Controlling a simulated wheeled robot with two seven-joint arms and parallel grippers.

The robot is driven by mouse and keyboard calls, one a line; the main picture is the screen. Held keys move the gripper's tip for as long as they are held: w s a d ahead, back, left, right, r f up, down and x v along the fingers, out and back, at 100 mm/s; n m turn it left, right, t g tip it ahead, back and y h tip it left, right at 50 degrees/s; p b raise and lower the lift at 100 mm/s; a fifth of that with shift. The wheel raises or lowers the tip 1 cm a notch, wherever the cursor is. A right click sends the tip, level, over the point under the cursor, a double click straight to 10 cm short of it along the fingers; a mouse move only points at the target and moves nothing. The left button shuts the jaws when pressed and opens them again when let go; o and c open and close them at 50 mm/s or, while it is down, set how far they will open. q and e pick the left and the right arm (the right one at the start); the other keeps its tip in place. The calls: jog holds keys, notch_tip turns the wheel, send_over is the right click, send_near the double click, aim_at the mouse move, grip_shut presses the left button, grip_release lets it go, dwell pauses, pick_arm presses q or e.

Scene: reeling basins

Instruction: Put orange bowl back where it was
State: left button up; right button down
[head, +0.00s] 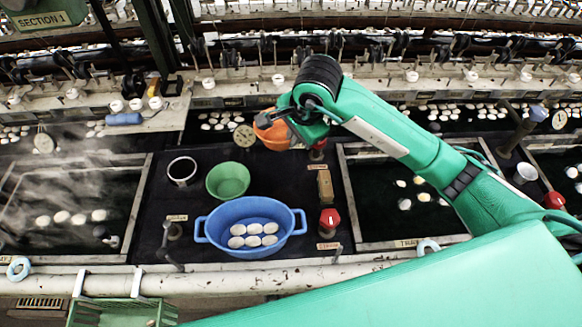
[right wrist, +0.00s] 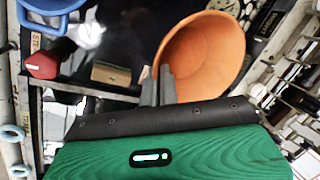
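The orange bowl (head: 273,137) is at the middle of the head view, above the dark work surface beyond the blue basin. My right gripper (head: 290,128) is at the bowl's right side, its fingertips partly hidden by the wrist. In the right wrist view, the two close-set fingers of the gripper (right wrist: 158,88) pinch the near left rim of the orange bowl (right wrist: 203,60). The bowl looks empty, with its opening visible. My left gripper is not in view.
A blue two-handled basin (head: 290,236) holds several white cocoons. A green bowl (head: 228,180) and a metal cup (head: 182,171) stand behind it. Red knobs (head: 329,219) stick up on the right.

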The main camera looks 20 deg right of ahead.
notch_tip(320, 180, down, 10)
jog(key=shift+w+r+p, duration=0.1)
jog(key=shift+p, duration=0.8)
jog(key=shift+f, duration=0.5)
notch_tip(320, 180, down, 2)
jog(key=shift+f+p, duration=0.2)
jog(key=shift+p, duration=0.2)
jog(key=shift+f, duration=0.35)
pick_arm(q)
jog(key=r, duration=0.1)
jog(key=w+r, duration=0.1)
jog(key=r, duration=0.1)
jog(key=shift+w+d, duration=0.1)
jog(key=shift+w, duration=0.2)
pick_arm(e)
jog(key=shift+f, duration=0.1)
jog(key=shift+f, duration=0.15)
jog(key=c, duration=1.7)
grip_release()
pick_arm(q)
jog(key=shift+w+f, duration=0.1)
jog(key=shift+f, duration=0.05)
